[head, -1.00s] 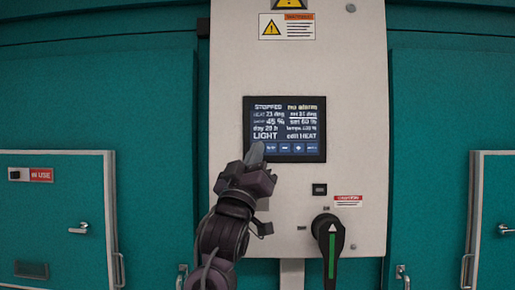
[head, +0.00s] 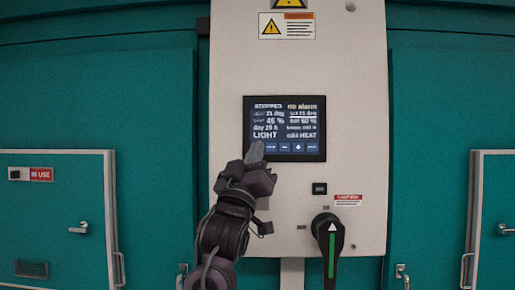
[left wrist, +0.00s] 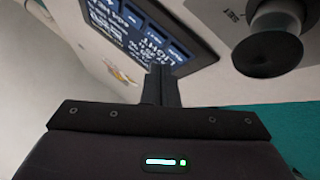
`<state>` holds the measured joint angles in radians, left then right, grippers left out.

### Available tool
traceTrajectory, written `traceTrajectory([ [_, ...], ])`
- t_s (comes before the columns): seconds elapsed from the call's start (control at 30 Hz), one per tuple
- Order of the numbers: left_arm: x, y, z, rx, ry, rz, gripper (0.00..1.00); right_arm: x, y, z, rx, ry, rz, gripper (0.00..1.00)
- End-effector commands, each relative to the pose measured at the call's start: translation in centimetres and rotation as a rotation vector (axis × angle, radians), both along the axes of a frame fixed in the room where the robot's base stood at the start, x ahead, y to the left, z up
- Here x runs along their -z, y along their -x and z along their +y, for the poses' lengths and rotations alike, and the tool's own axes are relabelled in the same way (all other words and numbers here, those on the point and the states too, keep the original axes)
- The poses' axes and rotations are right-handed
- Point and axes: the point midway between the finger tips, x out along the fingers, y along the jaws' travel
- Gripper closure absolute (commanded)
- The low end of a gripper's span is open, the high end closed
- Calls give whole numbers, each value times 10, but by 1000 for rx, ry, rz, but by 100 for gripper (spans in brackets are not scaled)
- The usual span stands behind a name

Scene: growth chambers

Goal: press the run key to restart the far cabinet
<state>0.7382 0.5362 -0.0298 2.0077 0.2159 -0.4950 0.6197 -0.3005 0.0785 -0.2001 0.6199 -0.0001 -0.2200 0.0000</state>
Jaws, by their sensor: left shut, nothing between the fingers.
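The control screen (head: 284,128) is set in the pale cabinet panel (head: 355,100). It reads STOPPED and "no alarm", with LIGHT and "edit HEAT" lower down and a row of blue keys (head: 298,147) along the bottom. My left gripper (head: 256,152) is shut and empty, its tips at the screen's lower left corner, hiding the leftmost key. In the left wrist view the shut fingers (left wrist: 160,85) reach the edge of the screen (left wrist: 125,25); whether they touch cannot be told. My right gripper is not in view.
A black rotary handle (head: 329,236) with a green stripe juts out below and right of the screen. A small black square (head: 319,189) sits above it. Teal walls flank the panel, with a door marked IN USE (head: 60,215) at left and another door (head: 497,215) at right.

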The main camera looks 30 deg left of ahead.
Motion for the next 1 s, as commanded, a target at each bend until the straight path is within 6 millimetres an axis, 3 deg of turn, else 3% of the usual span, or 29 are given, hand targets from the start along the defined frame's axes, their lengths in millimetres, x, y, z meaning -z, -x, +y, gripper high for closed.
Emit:
traceTrajectory([
  [1.0, 0, -7, 4, 0, 1, 1, 100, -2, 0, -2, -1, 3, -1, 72],
])
